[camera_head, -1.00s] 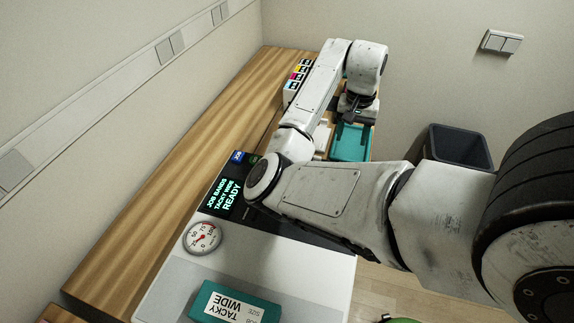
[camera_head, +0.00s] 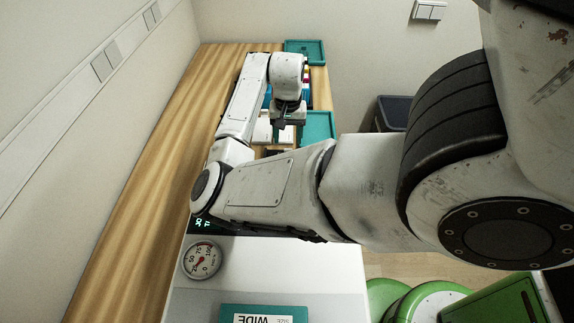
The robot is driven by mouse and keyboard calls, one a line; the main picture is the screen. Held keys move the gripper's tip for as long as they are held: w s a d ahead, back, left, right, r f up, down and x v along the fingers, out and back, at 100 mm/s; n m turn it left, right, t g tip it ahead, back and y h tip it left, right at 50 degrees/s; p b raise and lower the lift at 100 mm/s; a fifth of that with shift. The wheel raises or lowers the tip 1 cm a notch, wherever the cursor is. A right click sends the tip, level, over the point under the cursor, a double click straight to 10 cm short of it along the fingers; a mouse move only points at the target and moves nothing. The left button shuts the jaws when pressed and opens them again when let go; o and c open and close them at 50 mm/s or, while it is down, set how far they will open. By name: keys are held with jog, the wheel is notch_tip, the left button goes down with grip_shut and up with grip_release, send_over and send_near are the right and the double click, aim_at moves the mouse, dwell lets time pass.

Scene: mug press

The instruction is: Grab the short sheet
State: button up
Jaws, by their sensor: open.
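My gripper (camera_head: 284,124) is at the far end of the wooden bench, pointing down, open, with its fingers small and dark. White flat pieces (camera_head: 262,131) lie below and beside it, left of a teal tray (camera_head: 318,126). I cannot tell which of them, if any, is the short sheet, or whether the fingers touch one. My arm hides much of the bench middle and part of the press.
The white press with a round gauge (camera_head: 202,260) stands in front. A teal box marked WIDE (camera_head: 232,310) is at its near edge. Another teal tray (camera_head: 304,46) is at the far end. A dark bin (camera_head: 392,112) stands right of the bench. Walls bound the left and back.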

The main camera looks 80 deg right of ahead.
aim_at(288, 149)
jog(key=shift+a+f, duration=0.15)
jog(key=shift+f, duration=2.15)
grip_shut()
